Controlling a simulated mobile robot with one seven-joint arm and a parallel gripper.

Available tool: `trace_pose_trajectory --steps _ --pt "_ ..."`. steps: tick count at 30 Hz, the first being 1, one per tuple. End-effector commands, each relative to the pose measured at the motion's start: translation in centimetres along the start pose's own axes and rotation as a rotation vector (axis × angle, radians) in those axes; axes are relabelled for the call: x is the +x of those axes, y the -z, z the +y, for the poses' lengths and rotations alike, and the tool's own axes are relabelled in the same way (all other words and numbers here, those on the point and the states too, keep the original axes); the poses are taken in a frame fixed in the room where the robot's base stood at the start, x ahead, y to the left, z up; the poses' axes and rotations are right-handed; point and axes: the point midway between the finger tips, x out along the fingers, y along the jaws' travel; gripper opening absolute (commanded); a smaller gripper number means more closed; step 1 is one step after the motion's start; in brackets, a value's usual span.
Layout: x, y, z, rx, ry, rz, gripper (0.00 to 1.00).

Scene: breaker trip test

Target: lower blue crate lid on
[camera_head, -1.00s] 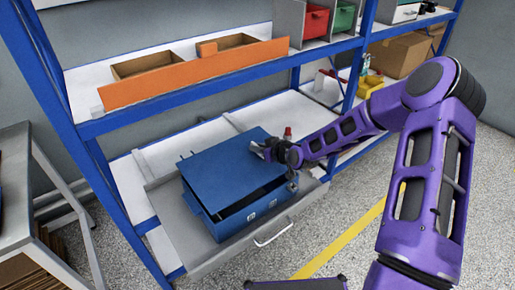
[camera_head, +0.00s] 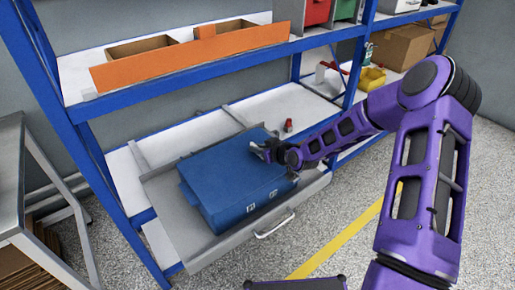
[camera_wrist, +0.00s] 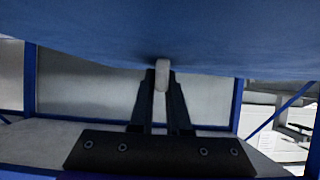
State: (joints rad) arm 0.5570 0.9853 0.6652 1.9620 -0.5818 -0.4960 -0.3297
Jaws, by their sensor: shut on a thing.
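The blue lid (camera_head: 222,168) lies over the top of the blue crate (camera_head: 232,218), which stands in a grey pull-out drawer (camera_head: 168,205). No dark gap shows along the front between lid and crate; the far side is hidden. My gripper (camera_head: 266,152) is at the lid's right part. In the wrist view its two fingers (camera_wrist: 162,92) are shut on a pale knob (camera_wrist: 162,72), and the blue lid (camera_wrist: 160,35) fills the top of that view.
An orange-fronted bin (camera_head: 190,60) sits on the shelf above. A small red object (camera_head: 288,125) stands on the shelf behind my gripper. A blue upright (camera_head: 357,65) is to the right. The drawer handle (camera_head: 274,225) faces the open floor.

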Motion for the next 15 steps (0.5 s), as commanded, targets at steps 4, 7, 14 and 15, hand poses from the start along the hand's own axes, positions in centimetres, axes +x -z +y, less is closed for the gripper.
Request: trace_pose_trajectory --steps 4,7,14,15 --pt "-0.01 0.11 0.02 0.0 0.0 0.002 0.0" --pt "-0.01 0.11 0.02 0.0 0.0 0.002 0.18" --pt "-0.01 0.07 0.02 0.0 0.0 0.001 0.5" --pt "-0.01 0.06 0.02 0.0 0.0 0.001 0.5"
